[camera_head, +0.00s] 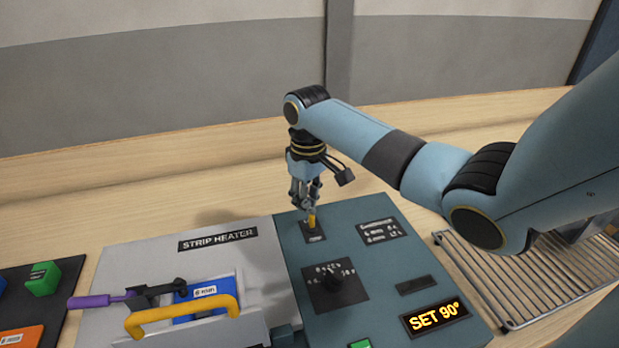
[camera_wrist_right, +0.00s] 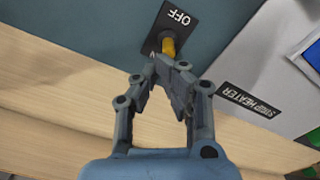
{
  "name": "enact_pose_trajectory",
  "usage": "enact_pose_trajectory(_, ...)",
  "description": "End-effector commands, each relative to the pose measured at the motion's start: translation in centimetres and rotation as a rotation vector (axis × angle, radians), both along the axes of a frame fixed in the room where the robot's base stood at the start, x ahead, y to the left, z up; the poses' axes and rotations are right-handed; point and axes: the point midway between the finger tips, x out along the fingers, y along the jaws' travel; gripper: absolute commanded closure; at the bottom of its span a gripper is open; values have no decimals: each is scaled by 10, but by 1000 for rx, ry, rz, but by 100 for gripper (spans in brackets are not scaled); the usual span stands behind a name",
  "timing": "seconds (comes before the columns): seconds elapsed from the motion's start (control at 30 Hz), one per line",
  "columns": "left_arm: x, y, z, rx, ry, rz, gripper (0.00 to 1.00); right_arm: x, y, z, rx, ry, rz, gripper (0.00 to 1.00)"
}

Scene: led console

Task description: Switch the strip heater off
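The console's teal panel (camera_head: 380,290) carries a small black switch plate (camera_head: 314,236) with a yellow lever (camera_head: 311,220). In the right wrist view the plate (camera_wrist_right: 153,43) reads OFF at its far end, and the lever (camera_wrist_right: 168,46) stands at the end nearer my gripper. My right gripper (camera_head: 309,203) points down at the lever from above. Its fingers converge at the tips (camera_wrist_right: 170,68), right beside the lever; whether they touch it is unclear. The strip heater label (camera_head: 217,239) is on the grey panel. The amber display (camera_head: 435,316) reads SET 90°. My left gripper is out of view.
The grey panel holds a yellow handle (camera_head: 182,314), a blue part (camera_head: 205,293) and a purple-handled tool (camera_head: 97,300). A wire rack (camera_head: 530,280) lies right. A dark tray with a green block (camera_head: 43,279) is left.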

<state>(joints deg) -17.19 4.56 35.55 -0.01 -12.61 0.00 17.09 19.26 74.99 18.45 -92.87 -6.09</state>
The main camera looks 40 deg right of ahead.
Motion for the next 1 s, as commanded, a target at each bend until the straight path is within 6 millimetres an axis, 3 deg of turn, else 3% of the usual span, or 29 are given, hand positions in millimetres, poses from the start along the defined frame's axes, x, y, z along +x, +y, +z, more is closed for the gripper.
enact_pose_trajectory(0.57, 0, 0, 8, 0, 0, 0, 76, -7, 3, 0, -2, 2, -1, 100)
enact_pose_trajectory(1.0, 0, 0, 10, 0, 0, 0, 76, -2, 1, 36, -2, -1, -1, 100)
